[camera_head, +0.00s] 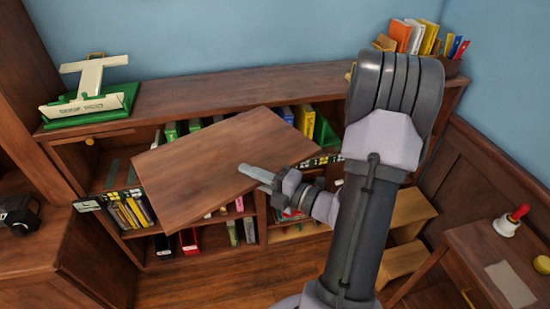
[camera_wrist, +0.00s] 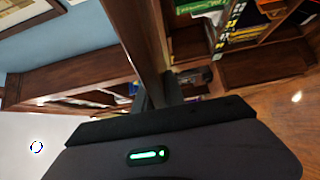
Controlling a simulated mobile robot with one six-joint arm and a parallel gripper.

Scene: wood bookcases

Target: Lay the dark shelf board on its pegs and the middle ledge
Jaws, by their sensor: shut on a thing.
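The dark shelf board (camera_head: 205,168) is a flat brown plank in the head view. It is held tilted in front of the bookcase (camera_head: 230,88), hiding much of its left and middle bays. My gripper (camera_head: 258,176) is shut on the board's right edge. In the wrist view the board (camera_wrist: 138,38) shows nearly edge-on, running up from between my gripper's dark fingers (camera_wrist: 158,92). The pegs and most of the middle ledge are hidden or too small to make out. The board appears apart from the shelves.
Books (camera_head: 130,212) stand in the lower left bay, and more books (camera_head: 303,118) stand behind the board. A wooden step stool (camera_head: 408,225) and a side table with a bell (camera_head: 510,222) stand at right.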

